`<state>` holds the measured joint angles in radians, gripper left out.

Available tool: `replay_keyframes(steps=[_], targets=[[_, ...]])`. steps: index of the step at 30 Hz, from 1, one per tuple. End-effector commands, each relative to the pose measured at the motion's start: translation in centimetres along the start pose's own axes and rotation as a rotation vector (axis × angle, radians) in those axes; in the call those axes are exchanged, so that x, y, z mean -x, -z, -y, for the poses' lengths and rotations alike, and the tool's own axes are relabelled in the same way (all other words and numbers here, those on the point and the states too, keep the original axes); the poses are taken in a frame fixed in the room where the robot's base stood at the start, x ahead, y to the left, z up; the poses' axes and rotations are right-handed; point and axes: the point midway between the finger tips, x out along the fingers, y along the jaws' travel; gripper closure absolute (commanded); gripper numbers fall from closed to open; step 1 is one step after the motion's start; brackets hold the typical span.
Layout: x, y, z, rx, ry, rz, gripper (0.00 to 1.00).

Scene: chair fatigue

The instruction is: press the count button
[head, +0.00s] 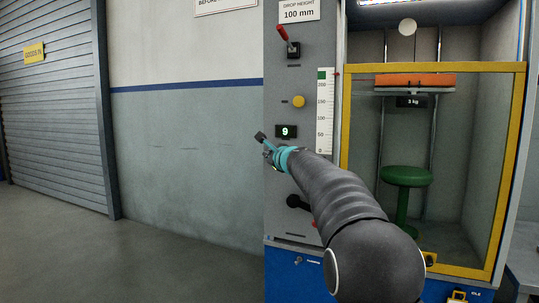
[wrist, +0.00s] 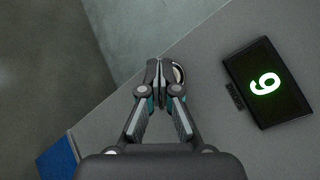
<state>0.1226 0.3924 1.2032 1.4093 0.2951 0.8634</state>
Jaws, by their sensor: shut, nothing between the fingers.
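My gripper (head: 261,137) is shut and empty, at the left edge of the test machine's grey front panel, left of a counter display (head: 286,131) reading 9. In the wrist view, the closed fingertips (wrist: 160,72) are over the panel's edge area. A small round, silver-rimmed part (wrist: 178,74) shows partly behind the right fingertip; it may be the count button, but its label is not visible. I cannot tell whether the fingers touch it. The lit display (wrist: 268,83) is to its right. A yellow round knob or button (head: 298,102) sits above the display.
A red-tipped lever (head: 282,36) is higher on the panel; a black lever (head: 297,202) is below my arm. A height scale (head: 325,112) stands right. A yellow-framed cage (head: 435,68) holds a green stool (head: 406,176) under an orange-topped weight (head: 414,80). Floor on the left is clear.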

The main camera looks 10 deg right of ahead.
Motion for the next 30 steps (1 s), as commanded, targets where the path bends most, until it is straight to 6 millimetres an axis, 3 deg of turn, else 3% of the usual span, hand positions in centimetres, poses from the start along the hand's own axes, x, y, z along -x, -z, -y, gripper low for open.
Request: replay_keyframes(steps=[30], targets=[[1.0, -0.7, -0.8, -0.001, 0.0, -0.001, 1.0]])
